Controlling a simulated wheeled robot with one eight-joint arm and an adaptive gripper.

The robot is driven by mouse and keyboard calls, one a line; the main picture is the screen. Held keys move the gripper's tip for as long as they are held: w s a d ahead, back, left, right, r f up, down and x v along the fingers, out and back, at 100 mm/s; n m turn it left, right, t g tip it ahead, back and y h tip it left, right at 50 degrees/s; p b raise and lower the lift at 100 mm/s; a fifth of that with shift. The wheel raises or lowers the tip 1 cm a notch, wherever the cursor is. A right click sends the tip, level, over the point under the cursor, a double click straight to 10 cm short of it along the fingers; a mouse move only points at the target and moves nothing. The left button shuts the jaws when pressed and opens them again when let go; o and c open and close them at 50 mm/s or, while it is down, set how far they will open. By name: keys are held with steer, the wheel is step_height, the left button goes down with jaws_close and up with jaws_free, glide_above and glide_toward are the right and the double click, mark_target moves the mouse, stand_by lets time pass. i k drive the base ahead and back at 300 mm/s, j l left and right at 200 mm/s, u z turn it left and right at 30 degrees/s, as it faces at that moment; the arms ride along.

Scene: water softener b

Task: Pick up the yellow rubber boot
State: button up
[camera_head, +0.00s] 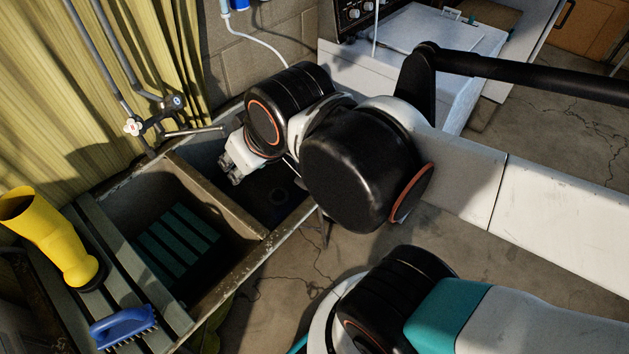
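The yellow rubber boot (52,236) is at the far left. It lies tilted on the slatted surface (112,251) beside the sink, its open top toward the upper left and its dark-soled foot toward the lower right. My gripper (232,172) is over the sink's right basin, well to the right of the boot and apart from it. The gripper is small and partly hidden by my arm, so I cannot tell if its fingers are open or shut. I see nothing held in it.
A blue brush (122,326) lies near the boot. The sink (262,245) has two basins with a raised divider. A faucet (160,122) and pipes stand behind it, before a yellow curtain (150,55). A white washer (440,40) stands at the back.

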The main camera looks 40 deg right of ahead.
mark_target(22, 210)
steer(key=z, duration=0.7)
steer(key=u, duration=1.7)
steer(key=k+j+u, duration=0.1)
steer(key=u, duration=0.35)
steer(key=j+u, duration=0.4)
steer(key=j, duration=0.2)
steer(key=i+j, duration=0.15)
steer(key=k+l, duration=0.2)
steer(key=l, duration=0.15)
